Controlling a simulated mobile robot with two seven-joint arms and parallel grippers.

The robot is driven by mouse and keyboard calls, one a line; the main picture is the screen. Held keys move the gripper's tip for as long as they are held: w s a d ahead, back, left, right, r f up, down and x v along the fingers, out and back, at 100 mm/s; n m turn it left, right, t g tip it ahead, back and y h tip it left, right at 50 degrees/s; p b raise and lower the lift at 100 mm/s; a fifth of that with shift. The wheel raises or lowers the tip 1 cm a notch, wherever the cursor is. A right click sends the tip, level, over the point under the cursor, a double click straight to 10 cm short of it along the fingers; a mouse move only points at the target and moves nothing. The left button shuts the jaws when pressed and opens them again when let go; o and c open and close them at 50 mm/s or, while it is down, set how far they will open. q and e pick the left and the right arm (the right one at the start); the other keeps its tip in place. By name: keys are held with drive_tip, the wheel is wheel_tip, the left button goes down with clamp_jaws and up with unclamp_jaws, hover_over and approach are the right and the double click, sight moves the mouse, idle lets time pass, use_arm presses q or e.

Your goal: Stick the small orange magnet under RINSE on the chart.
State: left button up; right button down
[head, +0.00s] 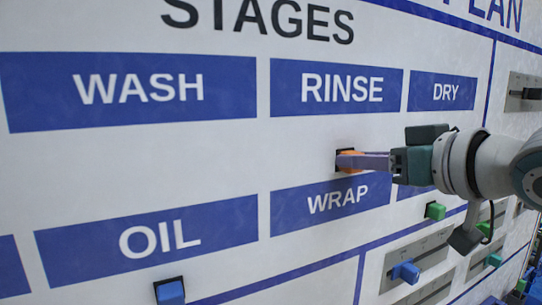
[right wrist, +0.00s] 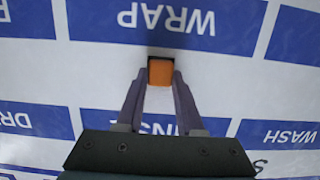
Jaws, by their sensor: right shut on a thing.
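The small orange magnet (head: 349,156) is at the chart, in the white space under the RINSE label (head: 336,87) and above the WRAP label (head: 331,204). A dark square edge shows behind it. My right gripper (head: 346,160) comes in from the right and is shut on the magnet. In the right wrist view the orange magnet (right wrist: 160,73) sits between the two fingertips, close to the chart face, with the WRAP label (right wrist: 166,20) beyond it. Whether the magnet touches the chart I cannot tell for sure. My left gripper is not in view.
A blue magnet (head: 170,291) is under OIL. The white areas under WASH and DRY are bare where visible.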

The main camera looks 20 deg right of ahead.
drive_tip(key=shift+s, duration=0.1)
drive_tip(key=f+p+v, duration=0.1)
drive_tip(key=p+v, duration=0.1)
drive_tip(key=v, duration=0.4)
drive_tip(key=shift+s+p, duration=0.4)
drive_tip(key=shift+s, duration=0.05)
idle(0.7)
idle(0.4)
